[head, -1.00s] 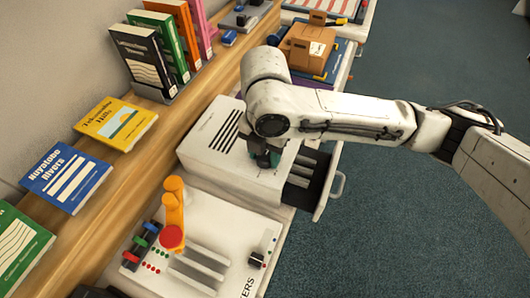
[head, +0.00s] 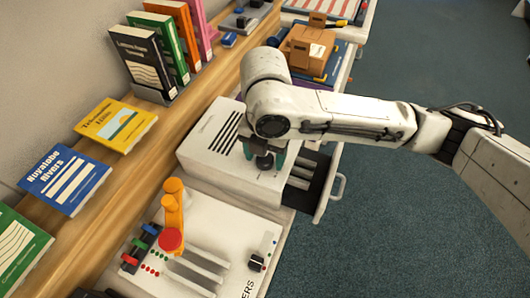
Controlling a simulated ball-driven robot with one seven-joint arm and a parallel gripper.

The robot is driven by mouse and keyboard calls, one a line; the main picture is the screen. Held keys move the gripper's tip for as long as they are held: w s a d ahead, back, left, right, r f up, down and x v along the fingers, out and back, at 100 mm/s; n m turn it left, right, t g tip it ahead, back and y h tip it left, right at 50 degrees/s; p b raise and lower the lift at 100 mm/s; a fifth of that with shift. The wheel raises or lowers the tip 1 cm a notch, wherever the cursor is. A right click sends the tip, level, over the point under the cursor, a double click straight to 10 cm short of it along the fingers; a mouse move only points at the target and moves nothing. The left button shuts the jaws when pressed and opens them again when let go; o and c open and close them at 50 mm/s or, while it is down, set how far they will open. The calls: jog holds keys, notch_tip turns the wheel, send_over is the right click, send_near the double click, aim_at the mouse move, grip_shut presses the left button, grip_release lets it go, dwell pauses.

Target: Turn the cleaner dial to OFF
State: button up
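The cleaner (head: 205,150) is a white box with black vent slots on top, standing in the middle of the picture. Its dark round dial (head: 264,161) is on the top face near the right side. My gripper (head: 264,157) points down over the dial. Its teal fingertips are apart, one on each side of the dial, with the dial seen between them. I cannot tell whether either finger touches it. The dial's pointer and its OFF mark cannot be read from here; the gripper covers part of that area.
A dark drawer or tray (head: 318,190) with a handle sticks out to the right of the cleaner. In front is a white panel (head: 205,215) with an orange lever (head: 173,205), sliders and a small black knob (head: 257,263). Books (head: 140,62) line the wooden shelf. Boxes (head: 308,45) stand behind.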

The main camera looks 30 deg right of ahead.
aim_at(265, 158)
jog(key=shift+o, duration=0.3)
notch_tip(265, 158, up, 11)
dwell(0.5)
jog(key=shift+f, duration=0.15)
